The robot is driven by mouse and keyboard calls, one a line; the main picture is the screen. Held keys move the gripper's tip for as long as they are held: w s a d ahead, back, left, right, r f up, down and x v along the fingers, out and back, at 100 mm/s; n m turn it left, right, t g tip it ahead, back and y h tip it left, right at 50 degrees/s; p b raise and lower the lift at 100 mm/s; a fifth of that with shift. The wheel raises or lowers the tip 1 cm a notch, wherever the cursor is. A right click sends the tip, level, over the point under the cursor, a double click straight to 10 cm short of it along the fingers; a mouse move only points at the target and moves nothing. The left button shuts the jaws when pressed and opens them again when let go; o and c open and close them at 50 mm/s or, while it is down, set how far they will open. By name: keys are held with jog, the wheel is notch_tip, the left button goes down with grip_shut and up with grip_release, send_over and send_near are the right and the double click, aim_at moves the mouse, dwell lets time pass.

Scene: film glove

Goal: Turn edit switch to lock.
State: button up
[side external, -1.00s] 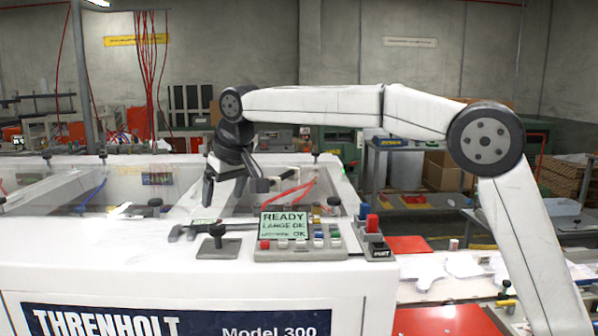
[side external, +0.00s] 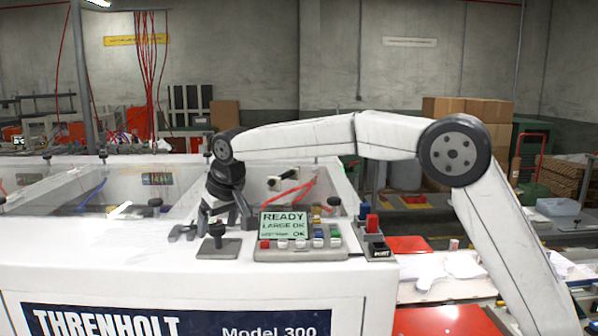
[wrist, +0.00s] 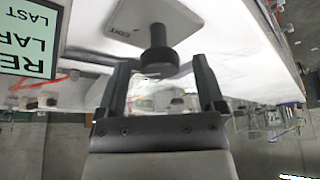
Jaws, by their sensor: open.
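The edit switch (side external: 217,238) is a black knob standing on a grey plate at the front of the white machine top. It also shows in the wrist view as a black knob (wrist: 158,58) on a plate lettered EDIT. My gripper (side external: 226,214) points down, just behind the knob. In the wrist view my gripper (wrist: 163,85) is open and empty, with the knob ahead of the gap between the fingers. I see no contact with the knob. The LOCK marking cannot be made out.
A button panel (side external: 300,254) with a READY screen (side external: 284,225) sits close to the right of the switch. A box with a red button (side external: 373,224) stands farther right. Clear covers (side external: 120,190) lie behind. The machine top to the left is clear.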

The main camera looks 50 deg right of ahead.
jog(key=shift+c, duration=0.3)
grip_shut()
jog(key=shift+n, duration=0.4)
jog(key=n+y, duration=0.1)
jog(key=n, duration=0.2)
jog(key=shift+d+n+y, duration=0.15)
jog(key=shift+n+y, duration=0.15)
jog(key=shift+y, duration=0.1)
jog(key=n, duration=0.2)
jog(key=n+g+y, duration=0.1)
jog(key=n, duration=0.1)
jog(key=shift+w+d+n+g, duration=0.1)
jog(key=shift+n+g, duration=0.2)
jog(key=shift+n, duration=0.1)
jog(key=n+g+y, duration=0.1)
jog(key=n, duration=0.3)
jog(key=shift+w, duration=0.1)
jog(key=n+g, duration=0.1)
jog(key=n, duration=0.1)
jog(key=n+g, duration=0.1)
jog(key=n, duration=0.1)
jog(key=shift+w+n+y, duration=0.1)
jog(key=shift+n+y, duration=0.3)
